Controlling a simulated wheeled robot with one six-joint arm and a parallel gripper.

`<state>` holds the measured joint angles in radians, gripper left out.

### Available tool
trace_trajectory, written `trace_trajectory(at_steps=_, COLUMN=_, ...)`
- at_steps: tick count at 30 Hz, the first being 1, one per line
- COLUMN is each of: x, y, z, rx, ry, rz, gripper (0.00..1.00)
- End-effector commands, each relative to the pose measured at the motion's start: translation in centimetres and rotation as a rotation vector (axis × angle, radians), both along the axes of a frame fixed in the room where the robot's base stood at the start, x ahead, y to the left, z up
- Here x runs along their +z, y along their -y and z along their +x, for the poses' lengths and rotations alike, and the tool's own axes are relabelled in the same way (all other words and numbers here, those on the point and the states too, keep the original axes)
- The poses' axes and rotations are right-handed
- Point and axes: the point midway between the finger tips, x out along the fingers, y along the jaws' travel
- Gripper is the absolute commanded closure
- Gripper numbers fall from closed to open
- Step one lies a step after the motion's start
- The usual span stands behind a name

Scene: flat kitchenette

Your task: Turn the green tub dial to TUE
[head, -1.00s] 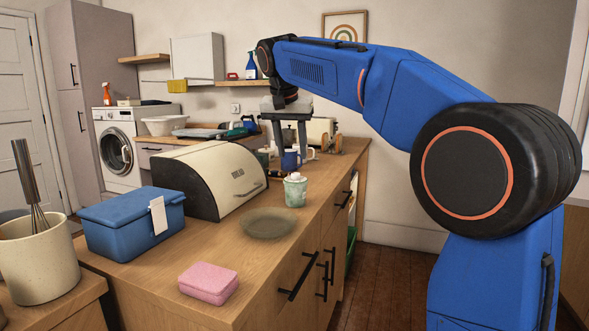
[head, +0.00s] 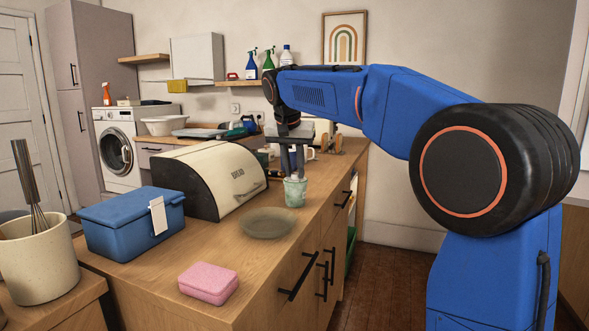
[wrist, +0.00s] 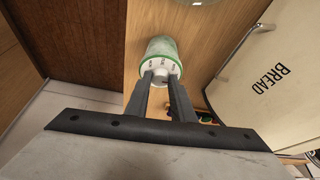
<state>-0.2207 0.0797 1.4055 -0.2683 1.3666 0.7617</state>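The green tub (head: 295,193) stands upright on the wooden counter, pale green with a white top. In the wrist view the tub (wrist: 163,47) shows a white lid with a green rim, small dark marks too small to read, and a white knob in the middle. My gripper (head: 293,177) points down at the top of the tub, its fingers hiding part of the lid. In the wrist view my gripper (wrist: 161,77) has its fingertips apart, one on each side of the knob. I cannot tell whether they touch it.
The bread bin (head: 212,172) stands left of the tub, and a grey-green plate (head: 267,223) lies just in front of it. A blue box (head: 128,222) and a pink box (head: 208,284) are nearer. Mugs stand behind my gripper. The counter's right edge is close.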

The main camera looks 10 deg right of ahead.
Motion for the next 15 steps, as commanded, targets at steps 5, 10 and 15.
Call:
trace_trajectory(at_steps=5, x=0.02, y=-0.01, z=0.0, rx=0.001, ry=0.0, rz=0.0, gripper=1.0)
trace_trajectory(at_steps=10, x=0.03, y=0.05, z=-0.03, rx=0.024, ry=0.0, rz=0.0, gripper=1.0)
trace_trajectory(at_steps=15, x=0.03, y=0.15, z=-0.06, rx=0.093, ry=0.0, rz=0.0, gripper=1.0)
